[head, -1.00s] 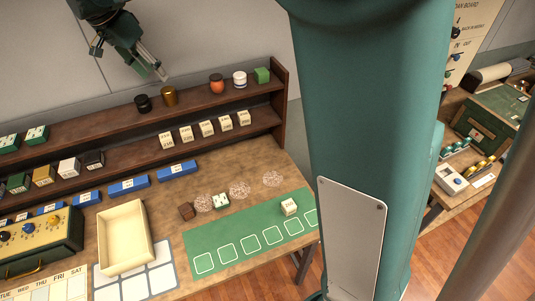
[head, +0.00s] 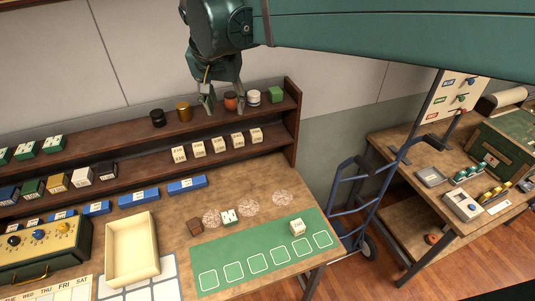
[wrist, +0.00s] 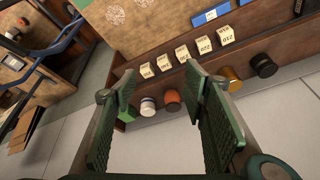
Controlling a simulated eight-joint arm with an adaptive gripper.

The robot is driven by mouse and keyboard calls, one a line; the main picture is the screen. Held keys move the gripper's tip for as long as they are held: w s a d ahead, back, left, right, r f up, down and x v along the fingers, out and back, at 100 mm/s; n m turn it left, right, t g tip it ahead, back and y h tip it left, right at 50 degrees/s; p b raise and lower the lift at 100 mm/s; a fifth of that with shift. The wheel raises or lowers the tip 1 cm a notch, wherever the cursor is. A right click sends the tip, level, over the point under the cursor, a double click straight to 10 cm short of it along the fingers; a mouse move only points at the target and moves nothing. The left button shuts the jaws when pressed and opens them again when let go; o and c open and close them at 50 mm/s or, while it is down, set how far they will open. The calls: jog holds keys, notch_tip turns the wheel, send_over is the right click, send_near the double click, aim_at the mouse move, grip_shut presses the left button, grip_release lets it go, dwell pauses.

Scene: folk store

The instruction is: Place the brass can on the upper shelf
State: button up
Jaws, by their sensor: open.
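The brass can (head: 183,112) stands upright on the upper shelf (head: 130,131), between a black can (head: 158,118) and an orange jar (head: 230,101). My gripper (head: 223,109) is open and empty. In the head view it hangs just right of the brass can, and its fingers partly cover the orange jar. In the wrist view the brass can (wrist: 231,80) lies outside my fingers (wrist: 160,88), to the right. The orange jar (wrist: 171,100) and a white jar (wrist: 148,106) show between the fingers there. I cannot tell the gap between fingertips and shelf.
A green block (head: 275,95) stands at the upper shelf's right end. Several numbered cream blocks (head: 198,149) stand on the lower shelf. Below are blue blocks (head: 187,185), an empty cream tray (head: 132,248) and a green mat (head: 262,262). A blue hand truck (head: 350,200) stands right of the table.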

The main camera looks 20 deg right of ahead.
jog(key=s+d+f+n+t, duration=0.1)
jog(key=s+d+f+n, duration=0.1)
jog(key=s, duration=0.5)
jog(key=s+d+f+n+t+y, duration=0.1)
jog(key=s+d+f+n, duration=0.1)
jog(key=s+d+f, duration=0.2)
jog(key=s+d+f+n+t, duration=0.1)
jog(key=s+d+f+n, duration=0.1)
jog(key=s+f, duration=0.4)
jog(key=s, duration=0.4)
jog(key=shift+s+d+f, duration=0.15)
jog(key=shift+s+d, duration=0.25)
